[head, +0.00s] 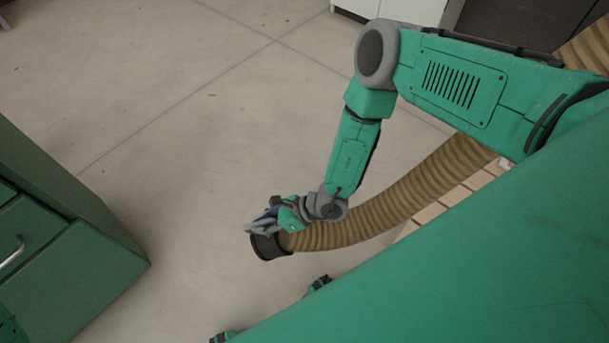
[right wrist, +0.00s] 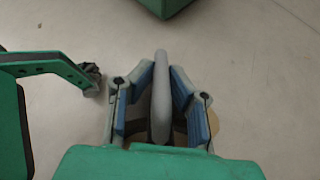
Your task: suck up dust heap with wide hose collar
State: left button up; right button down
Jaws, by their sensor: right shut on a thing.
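The wide hose collar (head: 270,246) is a black ring on the end of a tan ribbed hose (head: 395,205). It hangs tilted over the pale floor in the head view. My right gripper (head: 264,222) is shut at the collar's upper side. In the right wrist view its blue-padded fingers (right wrist: 161,98) stand on both sides of a grey upright piece (right wrist: 160,85), seen edge-on, which seems to belong to the collar. The fingers and palm hide much of the collar there. I cannot make out a dust heap in either view. My left gripper is not in view.
A green drawer cabinet (head: 75,245) with a metal handle stands at the left. The hose runs back to the right past wooden slats (head: 430,212). White and dark cabinets stand at the far edge. The floor (head: 180,150) between is open, with a few dark specks.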

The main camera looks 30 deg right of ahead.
jog(key=d+f+m+t+h, duration=0.1)
jog(key=d+f, duration=0.1)
jog(key=w+d+f+m+t+b, duration=0.1)
jog(key=d+f, duration=0.1)
jog(key=f, duration=0.1)
jog(key=d+f+m+t+h, duration=0.1)
jog(key=d+f+m, duration=0.1)
jog(key=d+f, duration=0.1)
jog(key=shift+w+f+h, duration=0.1)
jog(key=shift+w+h, duration=0.2)
jog(key=shift+w, duration=0.1)
jog(key=d+f+m+t+h+b, duration=0.1)
jog(key=d+f+m+t+h, duration=0.15)
jog(key=d+f, duration=0.3)
jog(key=w+a+f+b, duration=0.2)
jog(key=w+f+b, duration=0.4)
jog(key=f+b, duration=0.2)
jog(key=shift+w+a+f+g+b, duration=0.2)
jog(key=shift+a+f+g+b, duration=0.15)
jog(key=shift+g+b, duration=0.1)
jog(key=shift+m, duration=0.25)
jog(key=shift+w, duration=0.1)
